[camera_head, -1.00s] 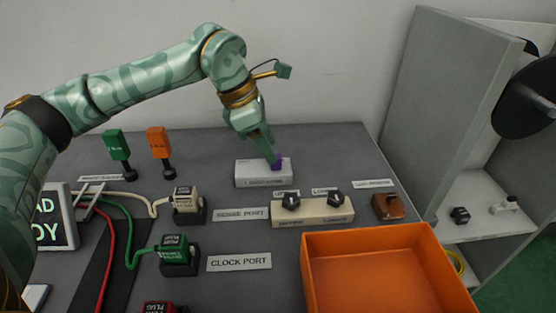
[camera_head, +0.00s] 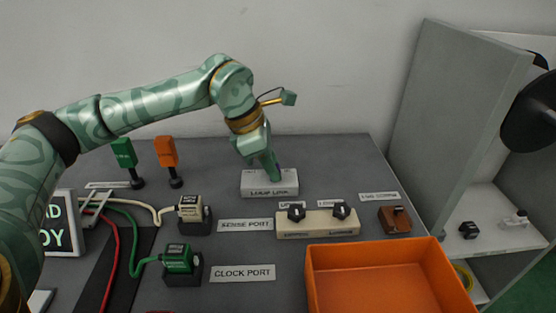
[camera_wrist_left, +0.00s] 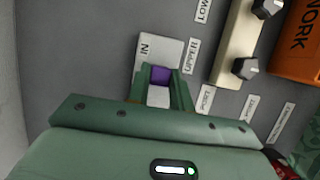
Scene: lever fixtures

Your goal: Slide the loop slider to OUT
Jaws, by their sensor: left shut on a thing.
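The loop slider is a pale box (camera_head: 270,191) with a printed label on its front, near the back of the grey bench. Its purple knob (camera_wrist_left: 160,75) shows in the left wrist view between the two green fingers. My left gripper (camera_wrist_left: 162,88) is shut on this knob. In the head view my left gripper (camera_head: 272,172) reaches down onto the box top and hides the knob. The word IN is readable on the box in the left wrist view, up and left of the knob. No OUT mark is readable. My right gripper is not in view.
A cream block with two dark knobs (camera_head: 318,224) stands right of the slider, in front. An orange bin (camera_head: 378,250) sits at the front right. Green (camera_head: 124,153) and orange (camera_head: 166,152) upright tags stand left of the slider. A grey cabinet (camera_head: 455,110) stands at the right.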

